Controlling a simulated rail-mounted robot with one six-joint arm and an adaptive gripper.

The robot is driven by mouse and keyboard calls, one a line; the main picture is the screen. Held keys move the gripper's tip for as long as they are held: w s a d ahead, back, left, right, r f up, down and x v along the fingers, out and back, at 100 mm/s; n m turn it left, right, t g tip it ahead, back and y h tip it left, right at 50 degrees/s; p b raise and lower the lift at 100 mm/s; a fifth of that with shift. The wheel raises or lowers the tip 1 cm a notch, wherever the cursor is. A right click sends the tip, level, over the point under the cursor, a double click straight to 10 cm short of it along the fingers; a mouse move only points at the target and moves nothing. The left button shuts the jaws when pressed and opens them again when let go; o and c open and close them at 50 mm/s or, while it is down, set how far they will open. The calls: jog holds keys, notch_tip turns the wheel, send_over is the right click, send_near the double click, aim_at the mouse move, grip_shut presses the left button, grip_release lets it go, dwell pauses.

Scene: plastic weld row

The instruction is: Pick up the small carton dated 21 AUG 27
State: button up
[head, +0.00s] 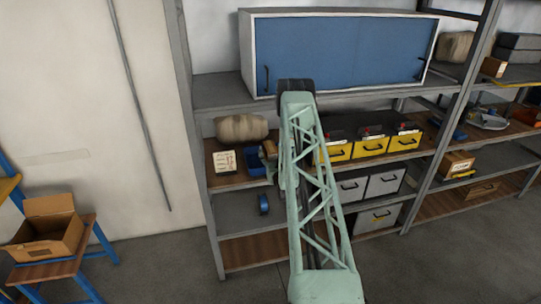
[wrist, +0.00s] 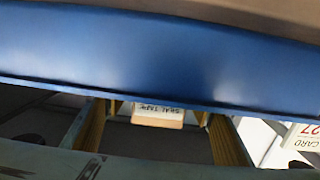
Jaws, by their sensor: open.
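My gripper (wrist: 160,130) is open, with a yellowish finger on each side in the wrist view. Between the fingers, farther off, shows a small tan and white carton (wrist: 158,116) with upside-down lettering like "SEAL TAPE". I cannot read a date on it. In the head view a small brown carton (head: 270,148) shows beside my arm on the middle shelf, partly hidden.
A white printed card (head: 224,161) stands on the shelf (head: 222,182); the wrist view shows part of it with a red "27" (wrist: 305,130). A beige roll (head: 241,128) lies behind. Yellow-fronted bins (head: 370,146) stand right. An open cardboard box (head: 47,236) sits lower left.

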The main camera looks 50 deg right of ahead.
jog(key=shift+c, duration=0.5)
jog(key=c, duration=1)
jog(key=shift+r, duration=0.2)
jog(key=shift+r+b, duration=0.6)
jog(key=shift+r, duration=4.2)
